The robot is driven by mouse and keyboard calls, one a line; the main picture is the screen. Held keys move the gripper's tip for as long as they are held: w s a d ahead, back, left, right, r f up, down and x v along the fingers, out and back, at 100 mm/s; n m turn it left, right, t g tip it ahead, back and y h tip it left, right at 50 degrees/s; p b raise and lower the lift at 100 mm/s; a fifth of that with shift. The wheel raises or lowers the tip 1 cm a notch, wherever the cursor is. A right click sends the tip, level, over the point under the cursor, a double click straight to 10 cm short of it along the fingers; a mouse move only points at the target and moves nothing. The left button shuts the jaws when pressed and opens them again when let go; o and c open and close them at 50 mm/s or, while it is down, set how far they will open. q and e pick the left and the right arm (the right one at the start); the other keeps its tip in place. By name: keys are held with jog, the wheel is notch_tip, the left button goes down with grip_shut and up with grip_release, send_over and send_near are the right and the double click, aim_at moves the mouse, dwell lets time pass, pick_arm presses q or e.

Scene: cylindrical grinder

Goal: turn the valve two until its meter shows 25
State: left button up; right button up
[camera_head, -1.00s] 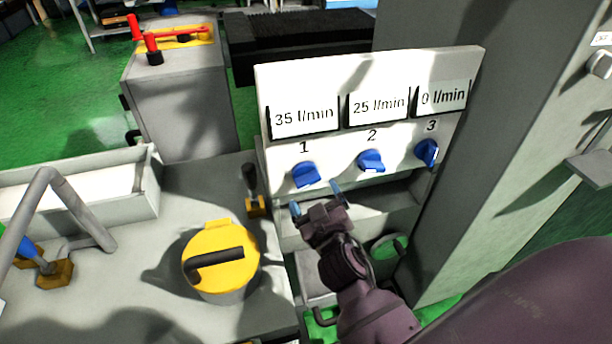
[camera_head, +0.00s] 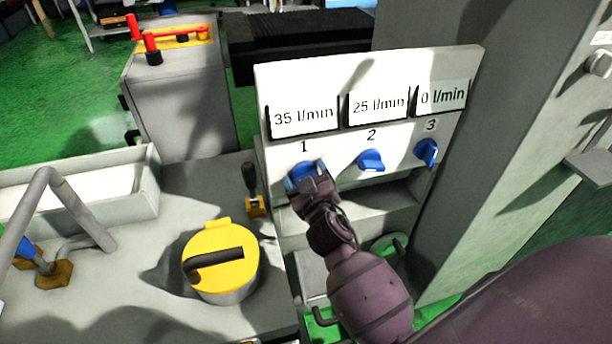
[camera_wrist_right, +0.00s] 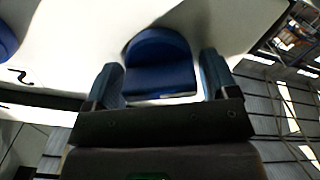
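A white panel (camera_head: 270,75) carries three blue knobs with meters above them. Valve two (camera_head: 371,160) is the middle knob, and its meter (camera_head: 378,103) reads 25 l/min. Valve one (camera_wrist_right: 160,65), the left knob, is mostly hidden behind my right gripper (camera_head: 307,172) in the head view; its meter (camera_head: 303,118) reads 35 l/min. In the right wrist view my right gripper (camera_wrist_right: 162,82) is open, with its fingers on either side of valve one. I cannot tell whether they touch it. Valve two also shows at that view's left edge (camera_wrist_right: 6,40). My left gripper is not in view.
Valve three (camera_head: 427,152) is on the panel's right, with its meter (camera_head: 442,96) at 0 l/min. A yellow-lidded pot (camera_head: 222,262) and a black-handled lever (camera_head: 251,185) stand left of my right arm. A grey column (camera_head: 490,170) rises right of the panel.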

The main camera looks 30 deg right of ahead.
jog(key=c, duration=0.7)
jog(key=shift+o, duration=0.2)
jog(key=shift+r+n, duration=0.1)
jog(key=shift+n, duration=0.6)
jog(key=shift+a+n+p, duration=0.1)
jog(key=shift+n+p, duration=0.3)
jog(key=shift+n, duration=0.5)
jog(key=o, duration=0.9)
jog(key=v, duration=1)
jog(key=shift+s, duration=0.4)
jog(key=shift+f, duration=0.2)
